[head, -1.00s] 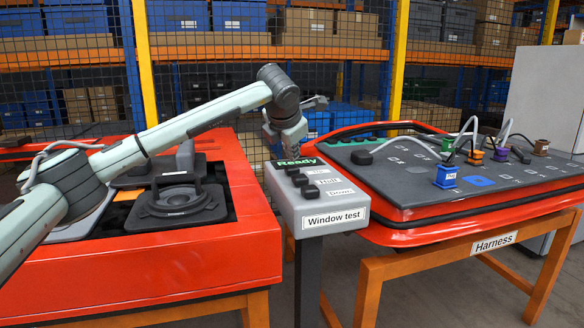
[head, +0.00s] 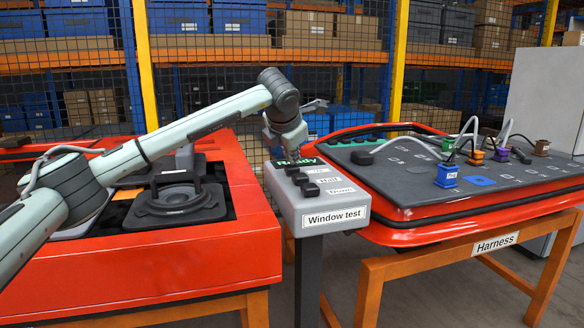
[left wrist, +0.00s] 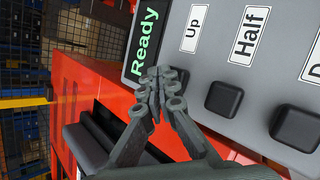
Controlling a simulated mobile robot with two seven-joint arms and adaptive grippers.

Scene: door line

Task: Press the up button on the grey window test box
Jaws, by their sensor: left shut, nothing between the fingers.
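The grey window test box (head: 330,222) stands on a dark post, with a green "Ready" display and a column of black buttons beside the Up, Half and Down labels. My left gripper (head: 287,153) is shut and empty, pointing down at the display end of the box. In the left wrist view, the closed fingertips (left wrist: 168,84) are in front of the up button's place beside the Up label (left wrist: 195,28) and hide the button there. The half button (left wrist: 223,98) and the down button (left wrist: 297,128) show clear of the fingers. I cannot tell whether the fingertips touch the up button. My right gripper is not in view.
A red door (head: 150,262) with a speaker lies on a stand at left, under my left arm. At right, a red-edged harness panel (head: 400,175) with coloured connectors stands close to the box. Mesh fencing and shelves are behind.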

